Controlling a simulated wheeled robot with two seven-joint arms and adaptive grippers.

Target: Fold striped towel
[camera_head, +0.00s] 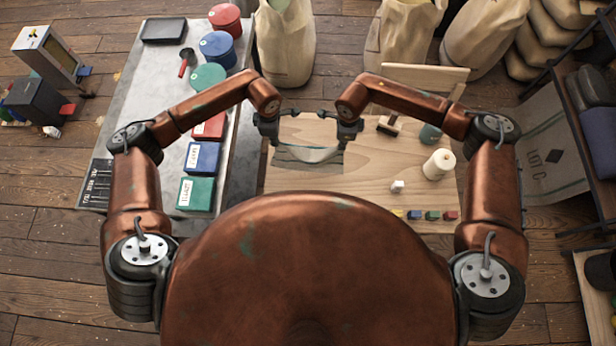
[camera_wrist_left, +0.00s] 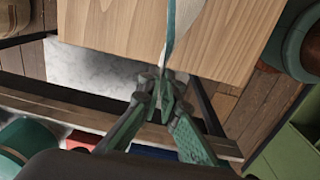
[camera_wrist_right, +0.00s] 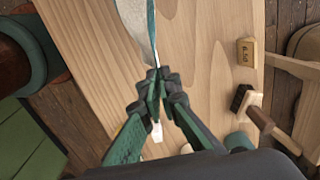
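The striped towel (camera_head: 308,154), pale with grey-green bands, stretches between my two grippers over the wooden table. My left gripper (camera_head: 274,138) is at its left end and my right gripper (camera_head: 343,143) at its right end. In the left wrist view the towel (camera_wrist_left: 180,25) shows as a narrow white and teal strip running into the closed fingers (camera_wrist_left: 166,92). In the right wrist view the towel (camera_wrist_right: 138,20) likewise runs into the closed fingers (camera_wrist_right: 154,82). How much of the towel touches the table is unclear.
On the wooden table (camera_head: 385,178) are a white candle-like cylinder (camera_head: 438,164), a small white cube (camera_head: 397,186), a brush (camera_head: 388,125), a dark green cup (camera_head: 430,134) and small coloured blocks (camera_head: 432,215). A grey bench (camera_head: 150,100) with tins and boxes stands left.

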